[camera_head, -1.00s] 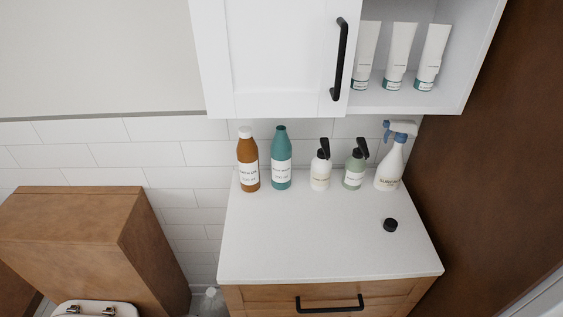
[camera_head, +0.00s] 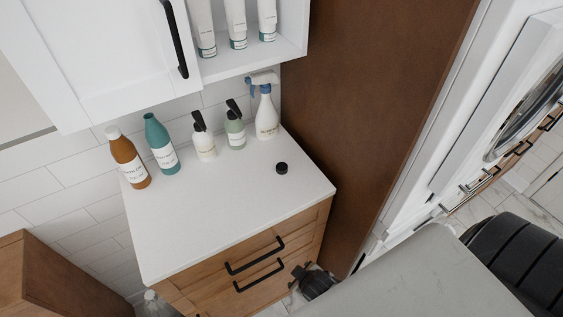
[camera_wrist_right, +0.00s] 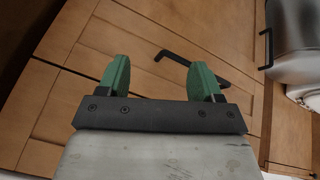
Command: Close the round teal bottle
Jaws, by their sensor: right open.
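The round teal bottle (camera_head: 161,146) stands upright at the back left of the white counter, with a white label and no separate-coloured cap visible on its neck. A small round black cap (camera_head: 282,168) lies on the counter towards the right, apart from the bottle. My right gripper (camera_wrist_right: 160,68) shows in the right wrist view with two green fingers wide apart and nothing between them. Wooden drawer fronts and a black handle lie beyond it. It is away from the bottle and cap, neither of which shows in that view. My left gripper is not in view.
On the white counter (camera_head: 215,210), a brown bottle (camera_head: 128,160) stands left of the teal one; a white pump bottle (camera_head: 204,140), green pump bottle (camera_head: 235,130) and spray bottle (camera_head: 267,117) stand right. A cabinet (camera_head: 95,50) hangs above. A brown panel (camera_head: 370,90) bounds the right. The counter's front is clear.

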